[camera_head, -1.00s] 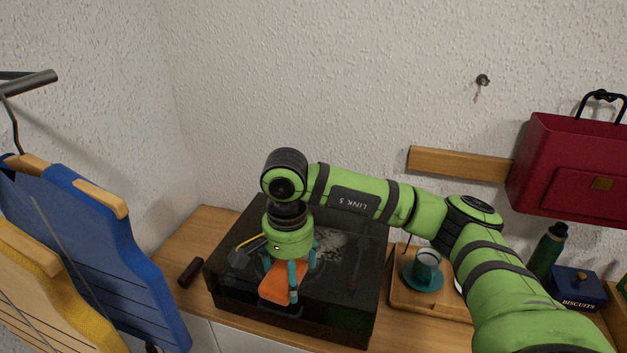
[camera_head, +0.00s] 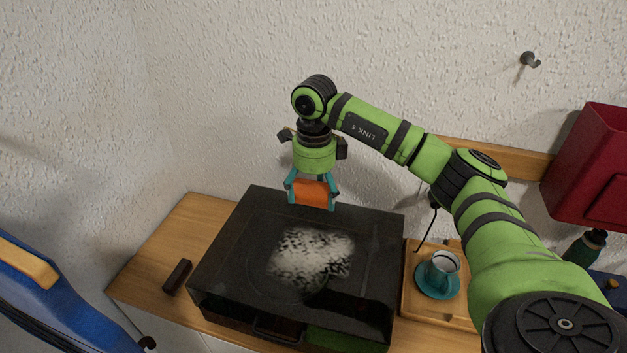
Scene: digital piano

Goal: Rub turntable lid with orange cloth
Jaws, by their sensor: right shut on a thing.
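The turntable lid (camera_head: 216,264) is a dark, see-through cover on the wooden cabinet. A speckled whitish patch (camera_head: 312,254) shows at the middle of its top. My right gripper (camera_head: 312,202) points down near the lid's back edge and is shut on the orange cloth (camera_head: 313,190). The cloth is between the teal fingers and appears raised above the lid, apart from the patch. My left gripper is not in view.
A wooden tray (camera_head: 413,306) with a teal cup (camera_head: 442,266) and saucer stands close to the lid's right side. A dark brush-like block (camera_head: 177,277) lies left of the lid. A red bag (camera_head: 592,170) hangs at right.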

